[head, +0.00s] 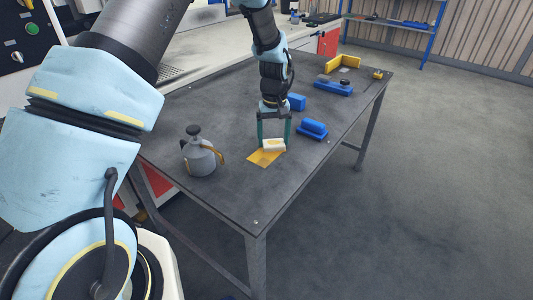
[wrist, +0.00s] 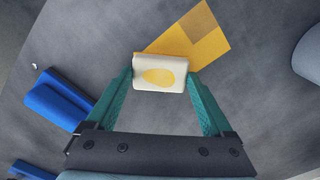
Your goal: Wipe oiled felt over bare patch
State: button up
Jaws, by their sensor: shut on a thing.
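My gripper (head: 273,143) is shut on a cream felt block (head: 274,145), one finger at each end. In the wrist view the felt (wrist: 160,72) sits between the teal fingertips and shows a yellow oily stain on its face. A flat orange-yellow sheet (head: 262,160) lies on the table, just in front of and partly under the felt in the head view. In the wrist view the sheet (wrist: 205,40) has a browner square patch at its far corner. The felt overlaps the sheet's near end there; I cannot tell whether they touch.
A grey oil can (head: 201,160) stands left of the sheet on the dark table (head: 225,200). A blue block on a base (head: 312,129) and another blue block (head: 296,102) lie to the right and behind. A blue tray (head: 333,88) and yellow angle piece (head: 343,63) are farther back.

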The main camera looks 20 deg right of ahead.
aim_at(266, 155)
jog(key=shift+w+d, duration=0.2)
jog(key=shift+d, duration=0.15)
jog(key=shift+s+a+f, duration=0.1)
jog(key=shift+s+a, duration=0.3)
jog(key=shift+a, duration=0.3)
jog(key=shift+s+a, duration=0.4)
jog(key=shift+a, duration=0.35)
jog(key=shift+s+a+f, duration=0.1)
jog(key=shift+s+a, duration=0.3)
jog(key=shift+a, duration=0.3)
jog(key=shift+s+a+r+p, duration=0.1)
jog(key=shift+s+a, duration=0.25)
jog(key=shift+a, duration=0.25)
jog(key=shift+s+a+p, duration=0.15)
jog(key=shift+s+a, duration=0.15)
jog(key=shift+a, duration=0.3)
jog(key=shift+s+a+r+p, duration=0.1)
jog(key=shift+s+a, duration=0.25)
jog(key=shift+a, duration=0.25)
jog(key=shift+w+d, duration=1.35)
jog(key=shift+d, duration=0.1)
jog(key=shift+w+d+f, duration=0.15)
jog(key=shift+w+d, duration=0.95)
jog(key=shift+d, duration=0.05)
jog(key=shift+p, duration=0.3)
